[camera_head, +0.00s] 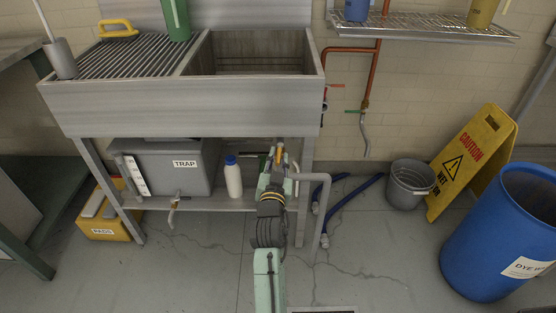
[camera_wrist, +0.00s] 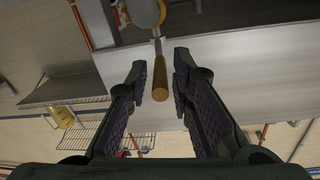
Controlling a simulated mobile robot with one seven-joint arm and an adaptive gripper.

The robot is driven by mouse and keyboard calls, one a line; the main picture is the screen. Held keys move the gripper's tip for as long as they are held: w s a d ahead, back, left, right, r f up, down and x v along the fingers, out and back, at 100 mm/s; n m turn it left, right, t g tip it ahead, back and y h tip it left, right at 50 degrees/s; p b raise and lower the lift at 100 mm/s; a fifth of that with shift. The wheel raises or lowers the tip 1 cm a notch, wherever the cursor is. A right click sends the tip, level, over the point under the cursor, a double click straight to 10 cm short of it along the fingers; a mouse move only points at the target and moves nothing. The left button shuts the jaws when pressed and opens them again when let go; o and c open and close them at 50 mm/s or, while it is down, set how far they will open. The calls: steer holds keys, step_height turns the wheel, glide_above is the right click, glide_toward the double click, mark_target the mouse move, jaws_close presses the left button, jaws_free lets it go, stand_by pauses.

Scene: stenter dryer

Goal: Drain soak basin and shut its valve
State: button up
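The soak basin (camera_head: 200,107) is a grey metal trough on legs; whether its deep right section holds liquid cannot be told. My gripper (camera_head: 277,158) reaches under the basin's front right side. In the wrist view my gripper (camera_wrist: 163,78) is open, with its fingers on either side of a yellow-orange lever handle (camera_wrist: 160,90). That handle runs from a round metal valve body (camera_wrist: 145,12) near the top of the picture. In the head view a bit of orange (camera_head: 279,156) shows at my fingertips. Contact with the handle cannot be told.
A grey box marked TRAP (camera_head: 165,165) and a white bottle with a blue cap (camera_head: 233,178) stand on the lower shelf. A bent grey pipe (camera_head: 325,205) and blue hoses (camera_head: 350,205) are right of my arm. A bucket (camera_head: 408,185), caution sign (camera_head: 470,165) and blue drum (camera_head: 495,240) stand farther right.

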jaws_close()
